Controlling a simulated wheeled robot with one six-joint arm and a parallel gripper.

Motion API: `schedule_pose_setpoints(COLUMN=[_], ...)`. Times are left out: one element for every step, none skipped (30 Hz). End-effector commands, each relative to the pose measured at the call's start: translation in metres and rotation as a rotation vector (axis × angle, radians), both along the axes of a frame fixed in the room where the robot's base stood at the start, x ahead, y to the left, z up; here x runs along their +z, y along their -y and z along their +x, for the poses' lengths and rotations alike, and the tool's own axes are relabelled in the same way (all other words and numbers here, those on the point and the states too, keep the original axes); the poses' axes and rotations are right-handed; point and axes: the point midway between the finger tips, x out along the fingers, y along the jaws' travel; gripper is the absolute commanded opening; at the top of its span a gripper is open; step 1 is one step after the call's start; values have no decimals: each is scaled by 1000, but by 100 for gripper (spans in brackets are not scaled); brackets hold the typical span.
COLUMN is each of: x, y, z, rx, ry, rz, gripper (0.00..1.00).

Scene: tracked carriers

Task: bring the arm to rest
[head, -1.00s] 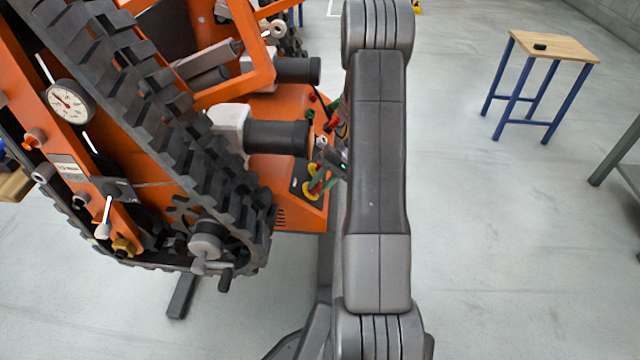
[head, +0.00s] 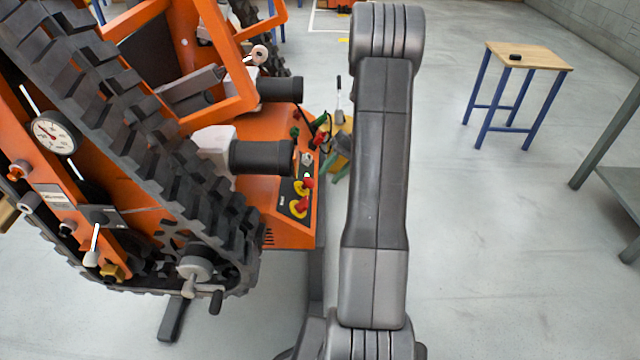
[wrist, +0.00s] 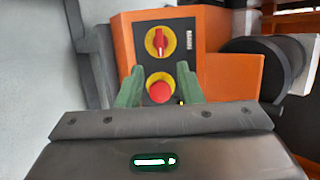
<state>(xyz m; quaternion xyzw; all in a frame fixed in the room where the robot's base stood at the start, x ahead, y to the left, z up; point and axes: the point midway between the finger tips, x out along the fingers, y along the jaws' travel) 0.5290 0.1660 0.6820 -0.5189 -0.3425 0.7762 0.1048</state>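My arm link (head: 380,190) stands upright in the middle of the head view and hides much of the wrist. A green finger of my gripper shows just left of it (head: 341,163). In the wrist view my gripper (wrist: 158,85) has its two green fingers spread apart, with nothing held between them. Beyond the fingers is the orange carrier's control panel, with a red rotary switch on a yellow plate (wrist: 160,41) and a round red button (wrist: 160,92). The button shows between the fingers; I cannot tell how far off it is.
The orange tracked carrier (head: 275,205) fills the left, with its black rubber track (head: 130,150) and a dial gauge (head: 54,136). A wooden-topped stool (head: 530,57) with a small black object stands at the right. A grey bench (head: 615,185) is at the right edge. Floor between is clear.

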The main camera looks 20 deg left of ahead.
Motion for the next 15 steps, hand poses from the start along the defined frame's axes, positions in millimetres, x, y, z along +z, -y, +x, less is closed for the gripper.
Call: schedule_pose_setpoints(x=[6, 8, 11, 12, 13, 14, 15, 15, 15, 15, 15, 15, 15, 15, 15], y=[4, 6, 8, 9, 10, 11, 11, 11, 11, 11, 11, 11, 11, 11, 11], z=[4, 5, 7, 8, 8, 9, 9, 9, 9, 9, 9, 9, 9, 9, 9], rx=[-1, -1, -1, -1, 0, 1, 1, 1, 1, 1, 1, 1, 1, 1, 1], ry=[1, 1, 2, 1, 0, -1, -1, -1, -1, -1, -1, -1, -1, -1, -1], rz=[0, 0, 0, 0, 0, 0, 0, 0, 0, 0, 0, 0, 0, 0, 0], gripper=[33, 33, 33, 33, 33, 33, 33, 33, 33, 33, 33, 33, 33, 33, 33])
